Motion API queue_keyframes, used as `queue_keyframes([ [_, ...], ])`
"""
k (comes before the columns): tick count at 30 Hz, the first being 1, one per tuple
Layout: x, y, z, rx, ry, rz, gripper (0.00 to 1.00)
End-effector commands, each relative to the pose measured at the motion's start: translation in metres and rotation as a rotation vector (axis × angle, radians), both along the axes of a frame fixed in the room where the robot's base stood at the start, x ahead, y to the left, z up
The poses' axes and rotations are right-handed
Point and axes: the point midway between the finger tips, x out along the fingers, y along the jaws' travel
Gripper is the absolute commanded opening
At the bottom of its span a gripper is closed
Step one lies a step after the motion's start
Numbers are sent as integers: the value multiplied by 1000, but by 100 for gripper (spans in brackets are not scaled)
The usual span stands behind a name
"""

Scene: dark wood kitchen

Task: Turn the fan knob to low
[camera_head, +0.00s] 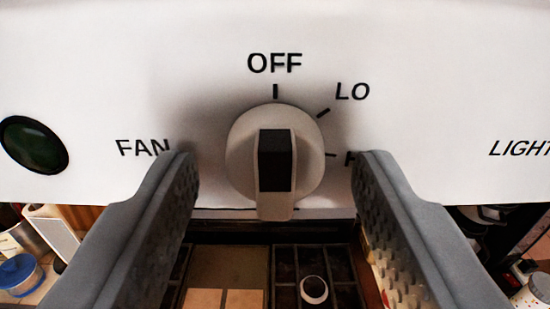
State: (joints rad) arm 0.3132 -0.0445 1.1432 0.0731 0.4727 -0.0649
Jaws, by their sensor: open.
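The fan knob (275,205) is a round cream dial with a raised grip bar and a dark block on it, in the middle of a white panel. The bar stands upright in the picture, below the "OFF" mark (275,63). The "LO" mark (352,92) is up and to the right of the knob. A third mark right of the knob is mostly hidden by my right finger. My gripper (273,165) is open, with one grey textured finger on each side of the knob. Gaps show between the fingers and the knob.
The white panel (440,100) carries the "FAN" label, a dark green round lamp (33,144) at left and a partly cut-off "LIGHT" label at right. Below are a dark gridded surface (345,270), a small white round thing (314,290) and a blue-lidded container (18,276).

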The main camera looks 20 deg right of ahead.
Motion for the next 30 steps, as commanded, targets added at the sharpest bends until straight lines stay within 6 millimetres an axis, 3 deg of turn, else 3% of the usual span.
queue_keyframes([
  [8, 1, 0, 0, 0, 0, 0, 51],
  [15, 1, 0, 0, 0, 0, 0, 8],
  [30, 2, 0, 0, 122, -34, 0, 8],
])
